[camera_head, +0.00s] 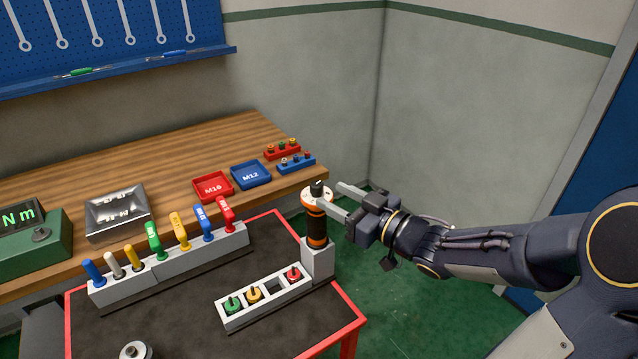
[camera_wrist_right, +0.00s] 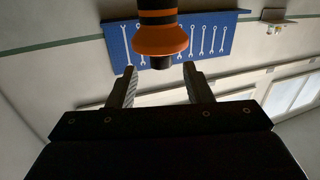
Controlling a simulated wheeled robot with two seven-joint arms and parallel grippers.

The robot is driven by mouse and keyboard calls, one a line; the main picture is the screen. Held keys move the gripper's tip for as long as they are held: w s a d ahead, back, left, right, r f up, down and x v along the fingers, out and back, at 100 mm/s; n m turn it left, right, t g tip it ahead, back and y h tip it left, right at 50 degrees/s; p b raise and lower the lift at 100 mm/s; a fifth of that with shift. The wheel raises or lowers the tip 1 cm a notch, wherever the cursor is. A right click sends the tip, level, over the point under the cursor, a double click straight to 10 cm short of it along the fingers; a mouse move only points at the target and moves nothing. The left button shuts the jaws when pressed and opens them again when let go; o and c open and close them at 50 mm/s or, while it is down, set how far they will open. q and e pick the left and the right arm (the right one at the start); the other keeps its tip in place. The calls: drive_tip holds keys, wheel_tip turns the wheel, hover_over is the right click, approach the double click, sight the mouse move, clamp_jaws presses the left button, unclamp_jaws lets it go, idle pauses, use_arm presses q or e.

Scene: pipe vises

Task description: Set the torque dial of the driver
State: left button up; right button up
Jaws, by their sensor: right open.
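The driver (camera_head: 316,228), an orange and black upright cylinder, stands in a grey block holder at the right corner of the cart. On its top is a pale disc with an orange rim and a black knob, the dial (camera_head: 317,188). My right gripper (camera_head: 334,196) is open, its two fingers pointing at the driver's top from the right. In the right wrist view the driver (camera_wrist_right: 160,36) with its black end knob (camera_wrist_right: 162,62) shows between and just beyond the open fingertips (camera_wrist_right: 160,70). Contact cannot be told. My left gripper is not in view.
The black-topped, red-edged cart (camera_head: 190,300) carries a rack of coloured-handled tools (camera_head: 170,262) and a block with green, yellow and red knobs (camera_head: 262,297). Behind it, the wooden bench (camera_head: 150,170) holds red (camera_head: 213,187) and blue (camera_head: 251,176) trays. The right side is open floor.

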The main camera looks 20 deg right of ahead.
sight(317, 184)
drive_tip(key=x, duration=0.5)
drive_tip(key=shift+w+a, duration=0.2)
drive_tip(key=shift+w, duration=0.05)
drive_tip(key=c, duration=1)
drive_tip(key=shift+o, duration=0.2)
drive_tip(key=shift+w+d+r+n+g+y+p, duration=0.1)
drive_tip(key=shift+n+g+y+p, duration=0.35)
drive_tip(key=shift+n+g+y, duration=0.95)
drive_tip(key=shift+n+y, duration=0.3)
drive_tip(key=shift+y, duration=0.5)
drive_tip(key=o, duration=1)
drive_tip(key=shift+c, duration=0.2)
